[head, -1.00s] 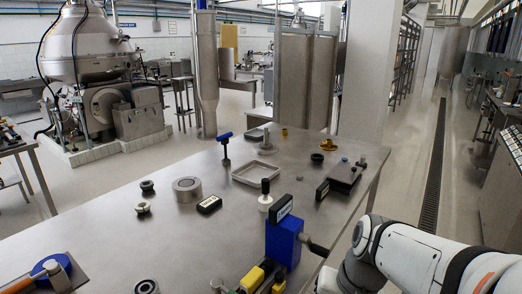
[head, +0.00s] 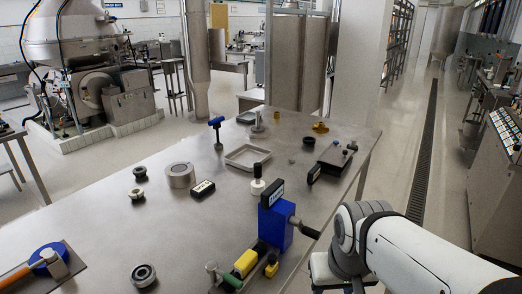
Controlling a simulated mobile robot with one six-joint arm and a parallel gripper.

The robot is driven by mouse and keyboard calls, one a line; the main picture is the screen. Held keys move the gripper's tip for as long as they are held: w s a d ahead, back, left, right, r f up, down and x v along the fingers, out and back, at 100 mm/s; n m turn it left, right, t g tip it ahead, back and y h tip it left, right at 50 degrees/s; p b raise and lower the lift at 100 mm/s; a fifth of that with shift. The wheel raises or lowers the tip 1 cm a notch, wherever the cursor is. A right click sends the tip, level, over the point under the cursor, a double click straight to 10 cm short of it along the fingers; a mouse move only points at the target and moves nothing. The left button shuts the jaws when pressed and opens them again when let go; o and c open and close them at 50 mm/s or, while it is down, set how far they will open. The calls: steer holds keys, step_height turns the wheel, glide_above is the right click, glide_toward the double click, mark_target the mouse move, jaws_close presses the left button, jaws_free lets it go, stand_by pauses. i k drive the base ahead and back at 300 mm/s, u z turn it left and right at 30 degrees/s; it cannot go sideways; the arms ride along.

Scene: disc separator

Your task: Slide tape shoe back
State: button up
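A blue block (head: 276,226) with a black labelled plate (head: 272,192) and a dark crank handle (head: 305,229) stands near the table's front edge. Left of its foot, a low dark fixture carries a yellow block (head: 246,262), a smaller yellow piece (head: 271,265) and a green-ended lever (head: 226,278). No part is clearly marked as the tape shoe, and I cannot tell which it is. My white arm reaches in at the lower right, right of the blue block. My gripper is outside the picture.
The steel table (head: 130,235) holds a metal ring (head: 180,176), a square tray (head: 248,157), a blue-topped T-shaped tool (head: 217,131), a dark plate fixture (head: 335,156) and a round bearing (head: 143,274). A blue disc tool (head: 48,260) lies at the left.

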mark_target(272, 266)
steer(key=u, duration=1.65)
steer(key=k, duration=1.3)
steer(key=z, duration=0.8)
steer(key=i, duration=1)
steer(key=z, duration=0.05)
